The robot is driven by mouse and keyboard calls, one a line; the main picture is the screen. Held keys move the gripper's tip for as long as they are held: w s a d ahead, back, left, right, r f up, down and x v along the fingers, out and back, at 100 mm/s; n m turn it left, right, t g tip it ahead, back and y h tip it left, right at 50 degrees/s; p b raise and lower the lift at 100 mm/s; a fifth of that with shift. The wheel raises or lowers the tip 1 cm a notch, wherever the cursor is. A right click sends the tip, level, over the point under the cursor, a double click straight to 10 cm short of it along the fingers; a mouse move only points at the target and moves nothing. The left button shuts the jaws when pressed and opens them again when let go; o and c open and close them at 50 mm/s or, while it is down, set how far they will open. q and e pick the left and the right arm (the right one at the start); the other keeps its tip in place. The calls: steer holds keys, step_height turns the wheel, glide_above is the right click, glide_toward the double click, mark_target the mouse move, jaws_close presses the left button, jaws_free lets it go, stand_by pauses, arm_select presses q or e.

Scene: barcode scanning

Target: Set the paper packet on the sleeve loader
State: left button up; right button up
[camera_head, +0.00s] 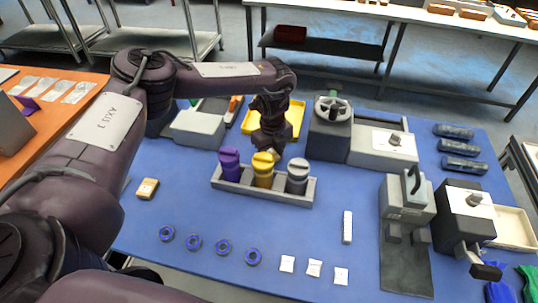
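Three small white square packets, left (287,264), middle (314,268) and right (341,276), lie flat near the front edge of the blue table; they look like paper packets. I cannot tell for sure which device is the sleeve loader; a grey upright device with a handle (405,198) stands on a dark base at the right. My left gripper (268,149) points down just above or at a yellow-capped container (263,176) in a grey rack, far from the packets. Its fingers are too small and dark to read. My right gripper is not in view.
The grey rack (226,187) also holds purple and grey containers. Several blue rings (194,242) and a tan block (147,188) lie to the left. A white strip (347,227) lies right of centre. Machines (331,128) stand behind. The table between rack and packets is clear.

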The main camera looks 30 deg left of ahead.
arm_select(q)
steer(key=shift+r, duration=0.15)
steer(key=shift+c, duration=0.5)
steer(key=shift+r, duration=0.6)
step_height(320, 180, up, 7)
steer(key=shift+w+f+b, duration=0.1)
steer(key=shift+b, duration=1.05)
step_height(320, 180, up, 12)
steer(key=p, duration=0.1)
steer(key=shift+p, duration=0.35)
steer(key=s+d+r+n, duration=0.2)
steer(key=d+r+n, duration=0.1)
steer(key=n, duration=0.9)
steer(key=s+d+r+n, duration=0.3)
steer(key=d+n, duration=0.2)
steer(key=n, duration=0.7)
steer(key=shift+b, duration=0.35)
